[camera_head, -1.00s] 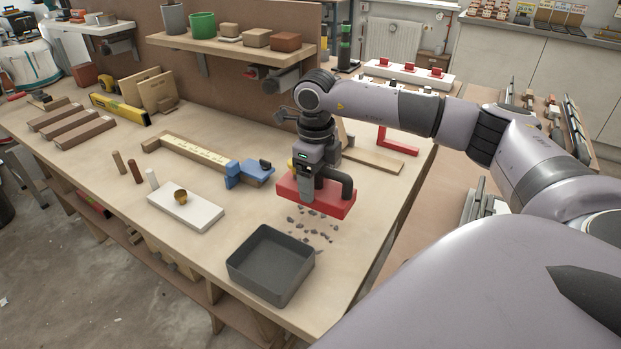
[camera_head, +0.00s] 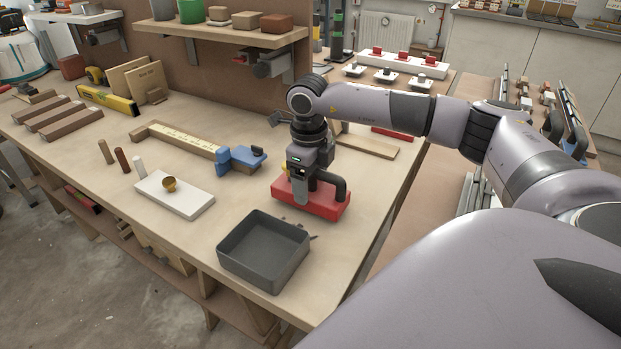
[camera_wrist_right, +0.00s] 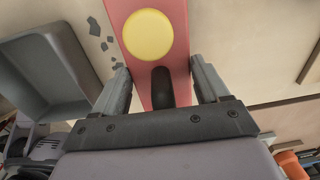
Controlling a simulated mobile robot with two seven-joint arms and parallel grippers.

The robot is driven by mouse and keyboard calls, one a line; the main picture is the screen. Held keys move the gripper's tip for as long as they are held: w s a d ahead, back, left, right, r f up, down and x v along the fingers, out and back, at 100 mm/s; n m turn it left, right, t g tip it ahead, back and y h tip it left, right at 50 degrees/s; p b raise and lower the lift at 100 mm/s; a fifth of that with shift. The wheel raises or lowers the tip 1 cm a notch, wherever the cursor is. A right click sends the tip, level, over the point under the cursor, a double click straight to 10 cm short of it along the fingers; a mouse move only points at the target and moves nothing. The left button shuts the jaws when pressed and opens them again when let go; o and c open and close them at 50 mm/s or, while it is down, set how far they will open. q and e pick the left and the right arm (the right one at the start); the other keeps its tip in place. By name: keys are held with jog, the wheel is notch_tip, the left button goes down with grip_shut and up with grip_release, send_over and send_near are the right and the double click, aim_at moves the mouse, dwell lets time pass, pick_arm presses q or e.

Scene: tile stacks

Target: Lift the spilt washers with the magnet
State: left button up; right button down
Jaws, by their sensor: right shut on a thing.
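The magnet is a red block (camera_head: 318,207) with a dark arched handle; my right gripper (camera_head: 302,198) is shut on that handle. In the head view the block is low, at or just above the bench, over the spot of the grey washers. A few washers (camera_head: 313,237) show beside its near edge; the others are hidden under it. In the right wrist view the red block (camera_wrist_right: 176,75) has a yellow disc on top and the handle runs between the fingers. Some grey washers (camera_wrist_right: 95,27) lie to its left. My left gripper is not in view.
An open dark grey tray (camera_head: 262,268) stands just in front of the magnet, near the bench's front edge. To the left are a white block with a brass knob (camera_head: 175,194) and a blue clamp (camera_head: 240,160). A wooden shelf (camera_head: 222,32) hangs behind.

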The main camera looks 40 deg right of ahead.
jog(key=shift+w+r, duration=0.1)
jog(key=shift+r, duration=0.1)
jog(key=shift+f, duration=0.4)
dwell(0.4)
jog(key=shift+a, duration=0.25)
dwell(0.5)
jog(key=shift+s+a+p, duration=0.1)
jog(key=shift+s+a, duration=0.15)
jog(key=shift+a, duration=0.55)
jog(key=shift+s+a+p, duration=0.15)
jog(key=shift+s+a, duration=0.15)
jog(key=shift+a, duration=0.5)
jog(key=shift+s+a+p, duration=0.1)
jog(key=shift+s+a, duration=0.15)
jog(key=shift+a, duration=0.55)
dwell(1.0)
jog(key=shift+r, duration=0.15)
notch_tip(320, 180, up, 7)
jog(key=p, duration=0.5)
dwell(0.6)
